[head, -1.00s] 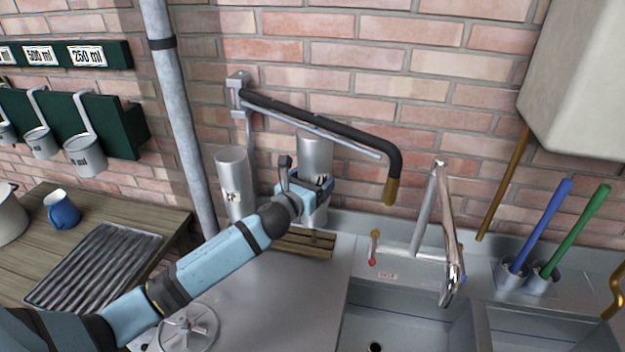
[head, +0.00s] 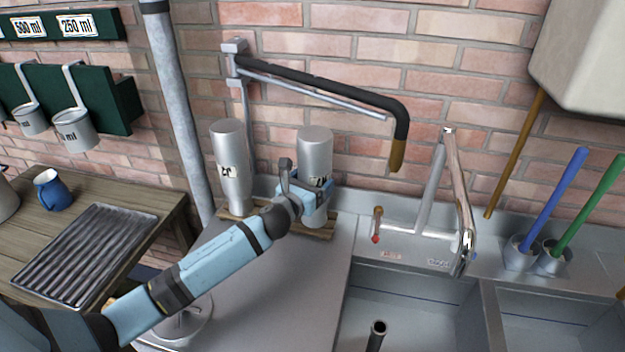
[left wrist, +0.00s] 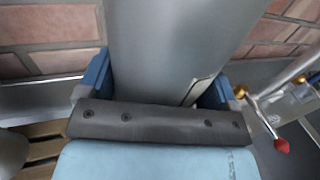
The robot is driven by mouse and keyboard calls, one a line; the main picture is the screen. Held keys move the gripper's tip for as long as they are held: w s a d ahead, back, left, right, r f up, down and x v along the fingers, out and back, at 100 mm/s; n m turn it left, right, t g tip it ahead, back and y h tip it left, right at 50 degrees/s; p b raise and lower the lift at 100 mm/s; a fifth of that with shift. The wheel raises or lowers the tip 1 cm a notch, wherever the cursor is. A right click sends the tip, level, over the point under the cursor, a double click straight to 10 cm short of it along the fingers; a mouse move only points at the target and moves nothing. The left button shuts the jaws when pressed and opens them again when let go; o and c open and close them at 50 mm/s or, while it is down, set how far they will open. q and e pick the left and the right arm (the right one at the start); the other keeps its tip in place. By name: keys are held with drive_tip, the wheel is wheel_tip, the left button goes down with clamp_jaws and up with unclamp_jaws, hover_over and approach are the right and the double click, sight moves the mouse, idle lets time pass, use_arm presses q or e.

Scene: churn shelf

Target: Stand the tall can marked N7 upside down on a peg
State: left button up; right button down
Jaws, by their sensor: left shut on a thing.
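My left gripper (head: 314,203) is shut around the lower part of a tall grey metal can (head: 315,150), just above or at the wooden slatted rack (head: 316,232). The can is about upright with a flat closed end up. Its label is partly hidden by the gripper, so I cannot read it. In the left wrist view the can (left wrist: 180,50) fills the space between the blue fingers. A second grey can (head: 229,150) stands to the left on the rack, its label looking upside down. The pegs and the held can's lower end are hidden. My right gripper is not in view.
A black swing pipe (head: 320,88) with a brass tip reaches over behind the cans. A tap (head: 455,200) and sink (head: 420,300) are to the right. A blue mug (head: 52,190) and ribbed tray (head: 85,255) are on the left table. The steel counter in front is mostly clear.

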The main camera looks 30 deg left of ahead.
use_arm(q)
drive_tip(key=shift+f, duration=0.3)
idle(0.5)
drive_tip(key=o, duration=0.9)
drive_tip(key=s+b, duration=0.1)
drive_tip(key=s, duration=1.3)
drive_tip(key=shift+a, duration=0.35)
